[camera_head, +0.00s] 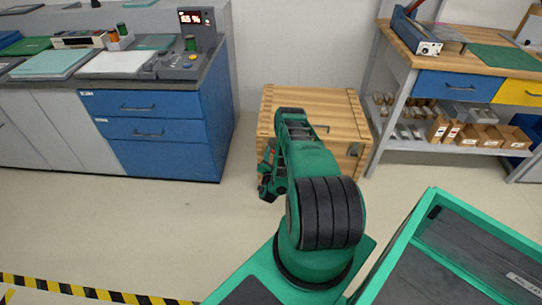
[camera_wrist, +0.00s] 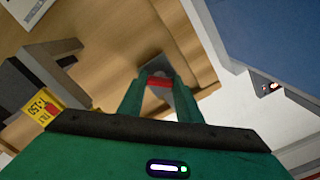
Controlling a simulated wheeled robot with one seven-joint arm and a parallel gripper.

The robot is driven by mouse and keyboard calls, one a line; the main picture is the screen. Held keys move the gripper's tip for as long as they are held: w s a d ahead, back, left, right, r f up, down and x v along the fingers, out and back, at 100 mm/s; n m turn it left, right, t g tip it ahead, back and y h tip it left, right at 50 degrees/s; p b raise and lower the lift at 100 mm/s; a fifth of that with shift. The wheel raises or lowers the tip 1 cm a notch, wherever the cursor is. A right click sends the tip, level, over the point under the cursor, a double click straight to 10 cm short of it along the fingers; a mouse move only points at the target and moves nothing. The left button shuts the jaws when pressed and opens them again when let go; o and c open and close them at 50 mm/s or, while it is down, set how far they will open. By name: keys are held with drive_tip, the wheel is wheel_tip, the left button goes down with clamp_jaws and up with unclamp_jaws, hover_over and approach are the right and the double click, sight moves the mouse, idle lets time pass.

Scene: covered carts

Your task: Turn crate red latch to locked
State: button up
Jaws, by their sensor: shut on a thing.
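The wooden crate (camera_head: 345,103) stands on the floor in the head view, behind my arm. It also fills the upper left of the wrist view (camera_wrist: 110,30). The red latch (camera_wrist: 159,81) shows in the wrist view in front of a grey metal plate (camera_wrist: 184,100) on the crate. My gripper (camera_wrist: 159,88) is shut on the red latch, with one green finger at each side of it. In the head view my gripper (camera_head: 267,188) is low at the crate's left side. The latch is too small and hidden there to make out.
A blue-drawered cabinet (camera_head: 155,130) stands left of the crate, with floor between them. A workbench (camera_head: 480,62) with shelves stands close on the right. A green-rimmed tray (camera_head: 432,196) is at the front right. Open floor (camera_head: 120,225) lies at the front left.

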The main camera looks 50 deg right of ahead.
drive_tip(key=m, duration=0.8)
drive_tip(key=shift+m, duration=0.7)
drive_tip(key=o, duration=1)
drive_tip(key=shift+o, duration=0.2)
drive_tip(key=v, duration=1)
drive_tip(key=shift+s+a, duration=0.25)
drive_tip(key=shift+f, duration=0.1)
